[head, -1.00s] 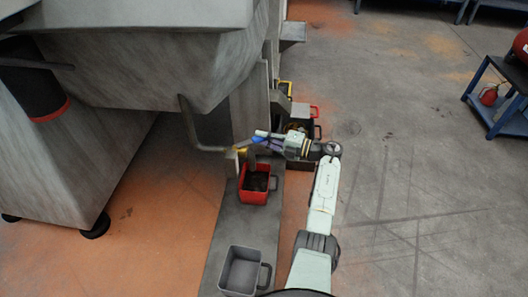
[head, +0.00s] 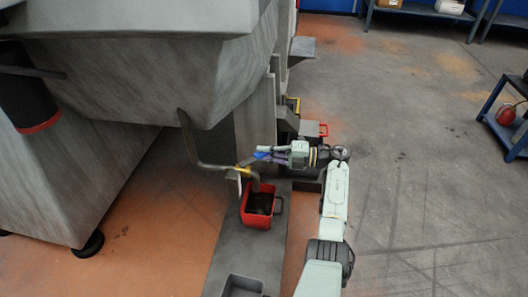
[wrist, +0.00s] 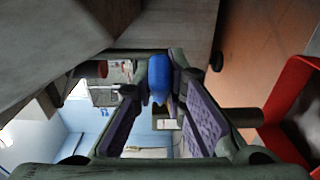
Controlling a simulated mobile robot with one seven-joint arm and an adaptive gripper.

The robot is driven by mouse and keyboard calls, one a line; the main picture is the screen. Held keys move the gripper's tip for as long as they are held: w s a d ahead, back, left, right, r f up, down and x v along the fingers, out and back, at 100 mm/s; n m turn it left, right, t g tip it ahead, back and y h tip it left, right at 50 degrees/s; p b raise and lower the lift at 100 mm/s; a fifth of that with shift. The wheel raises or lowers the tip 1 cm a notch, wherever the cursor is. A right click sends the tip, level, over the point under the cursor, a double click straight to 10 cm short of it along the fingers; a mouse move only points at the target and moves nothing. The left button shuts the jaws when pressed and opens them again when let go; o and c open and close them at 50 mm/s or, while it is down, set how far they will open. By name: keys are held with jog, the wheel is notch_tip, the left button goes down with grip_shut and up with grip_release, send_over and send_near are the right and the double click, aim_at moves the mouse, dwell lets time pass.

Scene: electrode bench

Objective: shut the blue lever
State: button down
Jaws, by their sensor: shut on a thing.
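The blue lever (head: 262,155) is at the valve on the bent pipe (head: 212,165) that comes down from the large grey machine. A yellow part (head: 243,170) of the valve shows just left of the lever. In the wrist view the blue lever handle (wrist: 159,78) lies between the finger pads, near the tips. My gripper (head: 270,155) is shut on it and also shows in the wrist view (wrist: 160,95). The fingers partly hide the lever in the head view. I cannot tell the lever's exact angle.
A red container (head: 257,219) stands under the pipe's end, and its red rim (wrist: 283,100) shows at right in the wrist view. A grey container (head: 243,285) stands nearer. Dark containers (head: 309,130) stand behind my gripper. The floor at right is clear up to a blue stand (head: 508,125).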

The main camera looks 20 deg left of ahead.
jog(key=c, duration=1.6)
grip_release()
jog(key=w+d, duration=0.2)
jog(key=d, duration=0.9)
jog(key=shift+d, duration=0.35)
jog(key=shift+c, duration=0.4)
